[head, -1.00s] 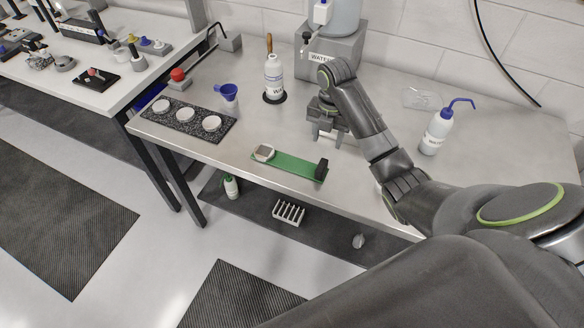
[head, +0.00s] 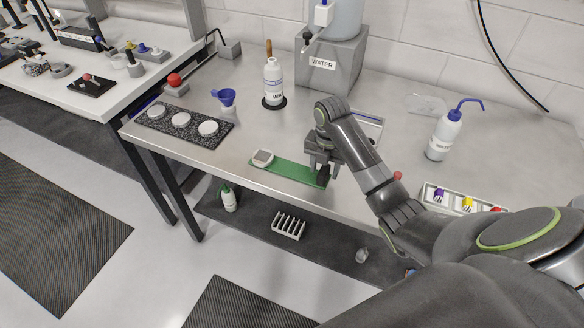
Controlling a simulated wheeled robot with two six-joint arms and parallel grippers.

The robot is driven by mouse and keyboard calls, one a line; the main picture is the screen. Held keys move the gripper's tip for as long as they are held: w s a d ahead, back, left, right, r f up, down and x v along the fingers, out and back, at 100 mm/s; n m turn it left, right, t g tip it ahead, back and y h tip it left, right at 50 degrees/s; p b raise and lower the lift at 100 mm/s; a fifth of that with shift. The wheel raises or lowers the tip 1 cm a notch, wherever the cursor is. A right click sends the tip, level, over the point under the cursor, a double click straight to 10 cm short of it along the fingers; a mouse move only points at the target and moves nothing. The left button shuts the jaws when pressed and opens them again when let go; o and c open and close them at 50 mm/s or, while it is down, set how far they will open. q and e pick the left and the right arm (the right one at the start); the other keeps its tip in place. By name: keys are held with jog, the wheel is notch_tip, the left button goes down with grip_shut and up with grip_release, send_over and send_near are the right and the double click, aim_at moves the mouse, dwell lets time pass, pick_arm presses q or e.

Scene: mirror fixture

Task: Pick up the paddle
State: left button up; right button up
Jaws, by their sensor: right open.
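The paddle is a flat green strip (head: 287,170) lying on the metal bench near its front edge. A pale, rounded square piece (head: 262,158) sits at its left end. An upright black block (head: 323,176) stands at its right end. My right gripper (head: 319,170) is open and points down at the black block, with its fingers close around or beside it. Whether they touch it cannot be told, as the gripper partly hides that end. My left gripper is not in view.
A black speckled tray (head: 217,140) with white discs and a blue funnel (head: 226,96) lie to the left. A white bottle (head: 273,80) stands behind the paddle, near the water dispenser (head: 335,68). A wash bottle (head: 443,135) and a tray of coloured items (head: 450,197) are right.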

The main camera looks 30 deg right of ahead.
jog(key=shift+f, duration=0.55)
grip_shut()
jog(key=shift+r, duration=0.15)
